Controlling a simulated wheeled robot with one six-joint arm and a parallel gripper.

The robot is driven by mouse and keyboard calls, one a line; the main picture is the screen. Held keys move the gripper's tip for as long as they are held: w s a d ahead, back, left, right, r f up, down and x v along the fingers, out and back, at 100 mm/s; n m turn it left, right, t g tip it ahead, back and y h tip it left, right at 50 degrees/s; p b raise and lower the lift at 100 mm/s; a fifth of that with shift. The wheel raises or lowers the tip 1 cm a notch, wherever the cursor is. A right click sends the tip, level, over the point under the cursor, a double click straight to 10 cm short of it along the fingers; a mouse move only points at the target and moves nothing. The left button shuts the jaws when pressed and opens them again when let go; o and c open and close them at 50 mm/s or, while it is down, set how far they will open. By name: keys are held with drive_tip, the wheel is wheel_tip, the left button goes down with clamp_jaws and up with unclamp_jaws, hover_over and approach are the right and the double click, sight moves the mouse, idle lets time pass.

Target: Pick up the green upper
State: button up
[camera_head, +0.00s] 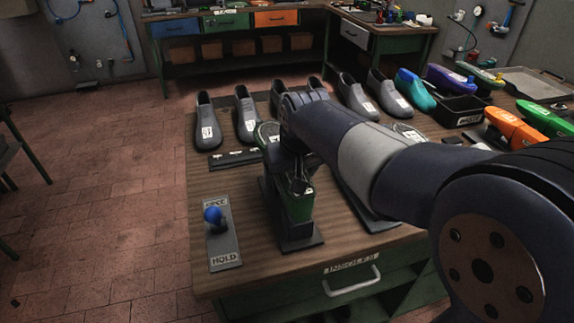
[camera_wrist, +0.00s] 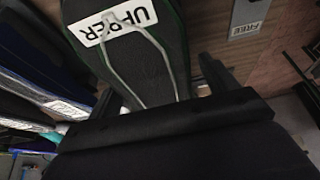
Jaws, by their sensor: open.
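A dark upper with green edges (camera_wrist: 150,62) and a white UPPER label fills the top middle of the wrist view. In the head view a green-rimmed dark piece (camera_head: 267,133) shows on top of the green press stand (camera_head: 294,207), partly hidden by my arm. My gripper (camera_head: 299,187) is at the stand, largely hidden behind my wrist. In the wrist view my gripper (camera_wrist: 158,80) is open, with one finger on each side of the upper. I cannot tell whether the fingers touch it.
A lever plate (camera_head: 224,245) reads HOLD at its near end; its blue knob (camera_head: 213,215) is near the far end. Several grey shoes (camera_head: 207,128) stand along the table's back. A black bin (camera_head: 459,111) and coloured shoes, including a green one (camera_head: 545,118), are at right.

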drive_tip(key=shift+c, duration=0.5)
drive_tip(key=c, duration=1.1)
drive_tip(key=shift+o, duration=0.2)
drive_tip(key=shift+r, duration=0.2)
wheel_tip(320, 180, up, 10)
drive_tip(key=shift+f+p, duration=0.1)
drive_tip(key=shift+p, duration=0.2)
drive_tip(key=shift+r+p, duration=0.95)
drive_tip(key=shift+p, duration=0.05)
